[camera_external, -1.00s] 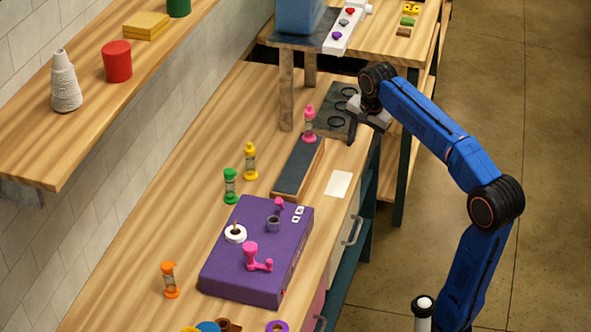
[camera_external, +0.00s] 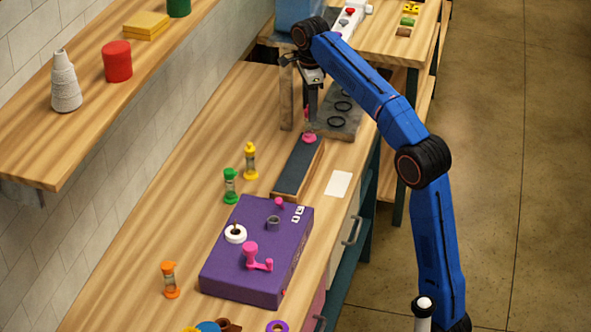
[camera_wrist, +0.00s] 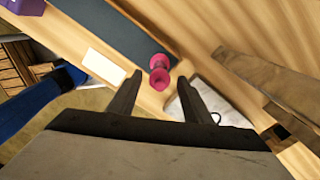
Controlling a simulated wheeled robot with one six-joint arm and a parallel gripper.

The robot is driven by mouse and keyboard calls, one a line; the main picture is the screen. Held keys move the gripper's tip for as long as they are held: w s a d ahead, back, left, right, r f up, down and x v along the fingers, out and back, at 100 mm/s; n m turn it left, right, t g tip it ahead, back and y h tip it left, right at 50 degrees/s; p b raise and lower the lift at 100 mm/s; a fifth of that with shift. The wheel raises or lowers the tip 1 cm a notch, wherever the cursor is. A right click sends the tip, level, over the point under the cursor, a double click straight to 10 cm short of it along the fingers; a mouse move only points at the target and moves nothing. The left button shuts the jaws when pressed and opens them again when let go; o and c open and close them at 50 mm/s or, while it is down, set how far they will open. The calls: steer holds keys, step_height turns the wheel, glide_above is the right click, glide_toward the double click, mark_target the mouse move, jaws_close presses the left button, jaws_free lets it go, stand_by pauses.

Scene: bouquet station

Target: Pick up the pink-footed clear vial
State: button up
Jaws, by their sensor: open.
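The pink-footed clear vial (camera_external: 309,137) stands at the far end of the dark-topped wooden block, mostly hidden behind my gripper in the external view. In the wrist view the vial (camera_wrist: 159,76) shows its pink ends from above, just beyond and between my fingertips. My gripper (camera_external: 311,112) points down at the vial. In the wrist view my gripper (camera_wrist: 156,82) has its two fingers spread apart with nothing held between them. I cannot tell whether a finger touches the vial.
A grey stand post (camera_external: 287,92) rises close left of my gripper. A grey plate with black rings (camera_external: 345,122) lies to the right. Yellow (camera_external: 250,160) and green (camera_external: 230,186) vials stand left of the dark-topped block (camera_external: 293,172). A purple box (camera_external: 240,280) sits nearer the camera.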

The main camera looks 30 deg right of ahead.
mark_target(310, 126)
steer(key=shift+f, duration=3.7)
steer(key=shift+c, duration=0.6)
jaws_close()
